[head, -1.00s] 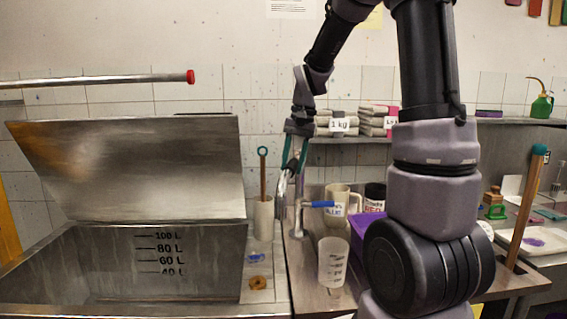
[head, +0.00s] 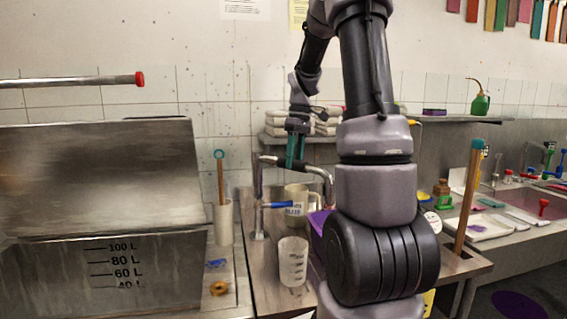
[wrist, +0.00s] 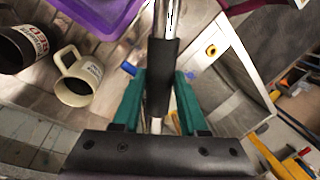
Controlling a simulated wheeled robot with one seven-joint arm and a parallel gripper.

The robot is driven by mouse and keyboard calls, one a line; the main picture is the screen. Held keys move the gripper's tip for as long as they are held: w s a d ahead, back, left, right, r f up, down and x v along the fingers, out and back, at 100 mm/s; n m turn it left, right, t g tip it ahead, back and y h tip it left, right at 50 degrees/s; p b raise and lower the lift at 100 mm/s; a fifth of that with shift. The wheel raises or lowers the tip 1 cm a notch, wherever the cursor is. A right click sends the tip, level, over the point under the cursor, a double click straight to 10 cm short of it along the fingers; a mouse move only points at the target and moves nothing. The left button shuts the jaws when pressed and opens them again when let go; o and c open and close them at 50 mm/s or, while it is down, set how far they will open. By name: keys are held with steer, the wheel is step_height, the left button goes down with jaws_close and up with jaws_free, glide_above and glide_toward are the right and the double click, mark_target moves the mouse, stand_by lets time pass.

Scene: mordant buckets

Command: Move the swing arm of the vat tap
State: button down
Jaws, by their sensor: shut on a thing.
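In the wrist view, my gripper (wrist: 159,82) is shut on the arm's black sleeve (wrist: 162,65), one finger on each side. The chrome tube (wrist: 171,18) runs on beyond the sleeve.
The steel vat (head: 100,265) with its raised lid (head: 100,170) is at left. A cream mug (head: 296,195), a clear measuring beaker (head: 292,262) and a purple tray (head: 318,220) stand close by the tap. A shelf with folded bundles (head: 283,118) is behind.

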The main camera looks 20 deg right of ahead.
steer(key=w+d+n+g+h, duration=0.1)
steer(key=w+d+n, duration=0.5)
steer(key=w+n, duration=0.1)
steer(key=shift+d+n, duration=0.3)
stand_by(0.4)
steer(key=shift+c, duration=2.2)
jaws_free()
step_height(320, 180, up, 11)
steer(key=w, duration=0.2)
steer(key=shift+d+f, duration=0.2)
steer(key=shift+d, duration=0.25)
